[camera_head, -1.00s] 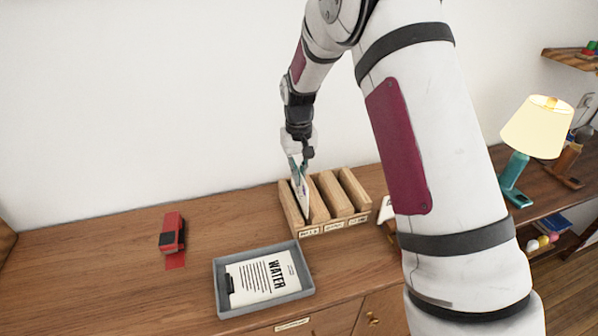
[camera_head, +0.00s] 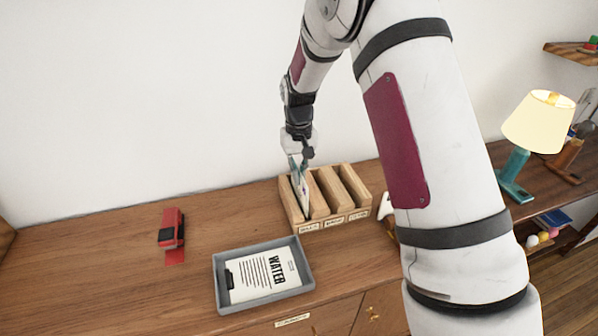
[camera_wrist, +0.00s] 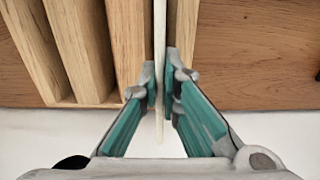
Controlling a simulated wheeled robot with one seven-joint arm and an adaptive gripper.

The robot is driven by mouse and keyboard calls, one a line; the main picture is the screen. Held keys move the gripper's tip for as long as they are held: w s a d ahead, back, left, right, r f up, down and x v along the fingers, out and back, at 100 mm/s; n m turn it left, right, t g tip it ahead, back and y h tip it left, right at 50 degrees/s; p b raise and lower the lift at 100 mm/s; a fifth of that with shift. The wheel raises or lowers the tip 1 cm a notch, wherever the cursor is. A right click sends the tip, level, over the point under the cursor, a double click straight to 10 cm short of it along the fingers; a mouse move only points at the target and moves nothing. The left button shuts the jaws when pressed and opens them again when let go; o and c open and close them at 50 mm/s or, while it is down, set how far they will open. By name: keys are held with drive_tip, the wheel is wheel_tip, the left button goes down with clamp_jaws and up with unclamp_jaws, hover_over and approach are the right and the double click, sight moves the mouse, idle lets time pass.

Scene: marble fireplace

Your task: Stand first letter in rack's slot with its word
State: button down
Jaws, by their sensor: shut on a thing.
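The wooden rack (camera_head: 327,220) stands against the wall with upright dividers and small labels on its front, too small to read. My gripper (camera_head: 299,168) is over its left end, shut on a thin pale letter (camera_head: 304,198). The letter is held on edge, nearly upright, in line with the leftmost slot, and its lower part is down between the dividers. In the wrist view the letter (camera_wrist: 160,35) shows edge-on between the teal fingers, beside the rack's dividers (camera_wrist: 85,45). Whether its bottom edge touches the slot floor is hidden.
A red stapler-like object (camera_head: 172,235) lies left. A lit lamp (camera_head: 538,122) stands far right.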

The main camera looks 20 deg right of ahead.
drive_tip(key=shift+f+b, duration=0.45)
drive_tip(key=shift+f, duration=1.1)
drive_tip(key=c, duration=1.7)
unclamp_jaws()
drive_tip(key=shift+r, duration=0.1)
drive_tip(key=shift+r+p, duration=0.85)
drive_tip(key=shift+r, duration=3.6)
